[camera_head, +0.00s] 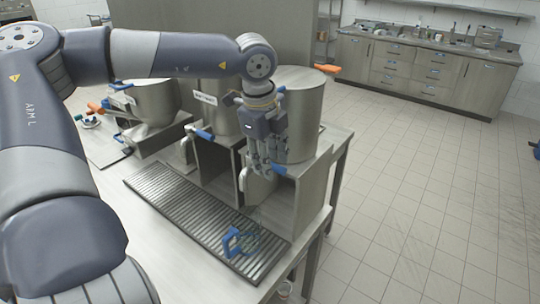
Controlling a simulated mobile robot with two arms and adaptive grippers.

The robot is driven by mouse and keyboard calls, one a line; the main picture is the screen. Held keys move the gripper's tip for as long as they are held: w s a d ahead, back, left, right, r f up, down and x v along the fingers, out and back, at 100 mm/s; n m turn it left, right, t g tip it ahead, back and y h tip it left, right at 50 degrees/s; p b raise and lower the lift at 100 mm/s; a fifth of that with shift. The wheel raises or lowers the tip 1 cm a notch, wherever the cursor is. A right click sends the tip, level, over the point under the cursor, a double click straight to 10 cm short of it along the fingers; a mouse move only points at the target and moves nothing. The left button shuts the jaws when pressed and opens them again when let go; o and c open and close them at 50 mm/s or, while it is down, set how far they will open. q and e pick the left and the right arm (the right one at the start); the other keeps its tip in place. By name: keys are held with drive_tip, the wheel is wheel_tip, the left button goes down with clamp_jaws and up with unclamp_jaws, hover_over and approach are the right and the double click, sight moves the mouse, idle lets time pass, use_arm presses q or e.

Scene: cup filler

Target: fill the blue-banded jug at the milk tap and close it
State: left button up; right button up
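A clear jug (262,240) with a blue handle stands on the slotted drip grate (165,193), below the right-hand steel dispenser (305,95). Whether it holds liquid is too small to tell. My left gripper (266,168) points down in front of that dispenser, above the jug and apart from it. A blue tap lever (279,169) shows right beside its fingertips; I cannot tell if they touch. The gripper hides part of this tap, and its finger opening is unclear. The middle dispenser (222,95) has another blue lever (205,135). Its label is unreadable. My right gripper is out of view.
A steel bowl-shaped container (152,103) stands at the left on the counter. Orange and blue items (95,108) lie beyond my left arm.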

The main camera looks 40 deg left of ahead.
use_arm(q)
clamp_jaws()
drive_tip(key=shift+s+a+m+h+b, duration=0.2)
drive_tip(key=shift+s+m, duration=0.25)
drive_tip(key=shift+m, duration=0.4)
drive_tip(key=shift+s+d+m+h+b, duration=0.1)
drive_tip(key=shift+s+m+b, duration=0.25)
drive_tip(key=shift+m, duration=0.5)
drive_tip(key=shift+s, duration=0.1)
drive_tip(key=shift+s+a+m+h, duration=0.2)
drive_tip(key=shift+s+m, duration=0.2)
drive_tip(key=shift+m, duration=0.45)
drive_tip(key=shift+s+a+m+h, duration=0.15)
drive_tip(key=shift+s+m, duration=0.25)
drive_tip(key=shift+m, duration=0.45)
